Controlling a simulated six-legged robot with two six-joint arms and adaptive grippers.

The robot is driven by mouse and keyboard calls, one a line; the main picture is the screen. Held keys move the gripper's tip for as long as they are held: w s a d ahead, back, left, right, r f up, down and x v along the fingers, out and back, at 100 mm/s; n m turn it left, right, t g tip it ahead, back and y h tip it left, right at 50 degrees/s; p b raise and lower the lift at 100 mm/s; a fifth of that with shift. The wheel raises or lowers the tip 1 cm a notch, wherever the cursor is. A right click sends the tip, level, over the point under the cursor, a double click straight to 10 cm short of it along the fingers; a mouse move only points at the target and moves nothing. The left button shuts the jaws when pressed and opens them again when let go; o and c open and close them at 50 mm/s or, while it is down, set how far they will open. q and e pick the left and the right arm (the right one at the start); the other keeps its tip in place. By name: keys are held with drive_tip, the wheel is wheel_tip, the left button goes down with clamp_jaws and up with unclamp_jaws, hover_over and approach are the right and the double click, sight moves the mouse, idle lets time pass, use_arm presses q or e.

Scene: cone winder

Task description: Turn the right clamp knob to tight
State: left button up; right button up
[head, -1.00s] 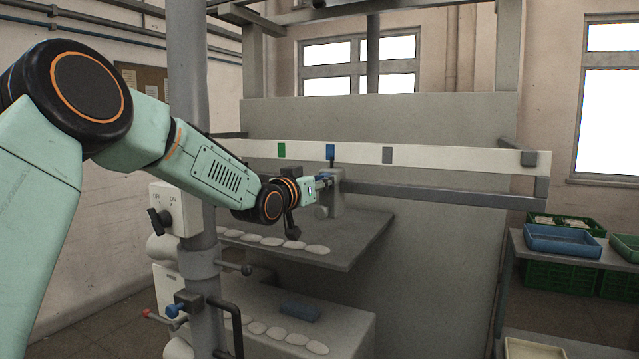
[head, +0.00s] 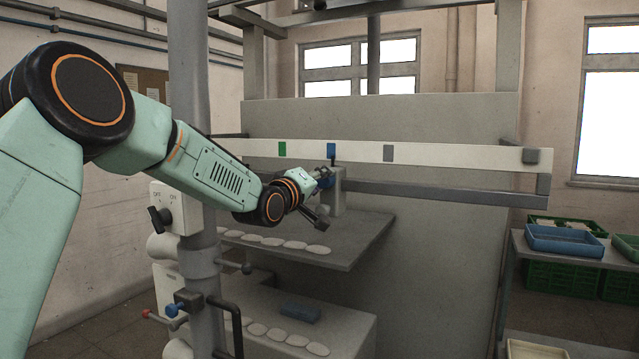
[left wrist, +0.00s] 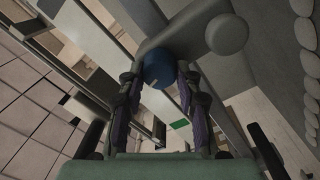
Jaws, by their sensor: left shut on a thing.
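The blue clamp knob (left wrist: 158,68) sits between the two fingers of my left gripper (left wrist: 160,80) in the left wrist view, both fingers against it. In the head view my left gripper (head: 322,179) reaches the knob on the grey clamp block (head: 338,192), and the fingers hide most of the knob. The clamp body (left wrist: 190,40) with a round grey end shows behind the knob in the left wrist view. My right gripper is in neither view.
The white strip (head: 450,153) bears a green mark (head: 282,149) and a grey mark (head: 389,153). A grey shelf (head: 350,250) with several pale discs lies below the clamp. A grey post (head: 190,100) stands close to my left arm. Trays (head: 563,240) stand at the right.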

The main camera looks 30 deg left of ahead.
use_arm(q)
drive_tip(key=n, duration=0.5)
drive_tip(key=shift+f, duration=0.1)
drive_tip(key=shift+b, duration=0.3)
idle(0.4)
drive_tip(key=o, duration=1.2)
drive_tip(key=shift+w, duration=0.1)
drive_tip(key=shift+c, duration=0.2)
drive_tip(key=s, duration=1.2)
drive_tip(key=shift+d+f, duration=0.25)
drive_tip(key=shift+d, duration=0.05)
drive_tip(key=shift+s, duration=0.1)
